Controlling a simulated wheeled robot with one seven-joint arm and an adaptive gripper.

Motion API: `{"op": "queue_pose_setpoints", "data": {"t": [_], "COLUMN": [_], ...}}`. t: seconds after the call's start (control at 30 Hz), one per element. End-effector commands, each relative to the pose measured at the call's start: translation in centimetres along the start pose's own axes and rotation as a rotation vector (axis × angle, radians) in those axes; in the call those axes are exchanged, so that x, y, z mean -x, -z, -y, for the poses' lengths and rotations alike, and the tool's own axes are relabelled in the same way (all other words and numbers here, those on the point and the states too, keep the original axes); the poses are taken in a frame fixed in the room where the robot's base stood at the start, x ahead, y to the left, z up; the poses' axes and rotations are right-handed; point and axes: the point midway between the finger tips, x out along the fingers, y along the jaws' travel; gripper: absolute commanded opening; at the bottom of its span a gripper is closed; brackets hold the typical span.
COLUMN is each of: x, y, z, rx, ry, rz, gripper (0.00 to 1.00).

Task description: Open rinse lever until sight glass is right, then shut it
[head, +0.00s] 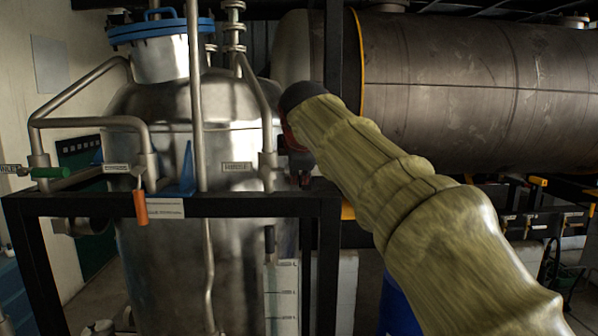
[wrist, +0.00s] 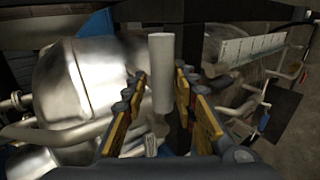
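My gripper (head: 302,180) is beside the right-hand valve (head: 268,165) on the steel vessel, partly hidden by my sleeved arm. In the wrist view, my gripper (wrist: 160,105) has its yellow-padded fingers apart. A pale grey cylinder, apparently a lever handle (wrist: 161,70), shows between them, with gaps on both sides. I cannot tell how deep it lies between the fingers. A green lever (head: 50,172) lies level at the left, and an orange lever (head: 140,206) hangs down. A white graduated scale, apparently the sight glass (head: 282,297), stands below the right valve; its level is unclear.
The steel vessel (head: 200,125) has pipes (head: 195,90) in front of it. A black frame rail (head: 230,206) crosses below the valves, with a black post (head: 345,60) behind my arm. A large horizontal drum (head: 470,85) fills the back right. Small tags are too blurred to read.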

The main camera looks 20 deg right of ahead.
Motion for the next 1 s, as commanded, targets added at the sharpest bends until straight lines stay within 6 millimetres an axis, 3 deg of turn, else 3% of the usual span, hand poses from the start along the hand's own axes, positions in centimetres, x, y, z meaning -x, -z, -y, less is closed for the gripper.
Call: {"op": "queue_pose_setpoints", "data": {"t": [0.13,0.53,1.0], "x": [-0.1,0.8,9.4], "y": [0.0,0.0,0.1], "z": [0.1,0.1,0.1], "rx": [0.000,-0.001,0.000], "ry": [0.003,0.004,0.003], "rz": [0.000,0.000,-0.001], "gripper": [0.38,0.38,0.38]}}
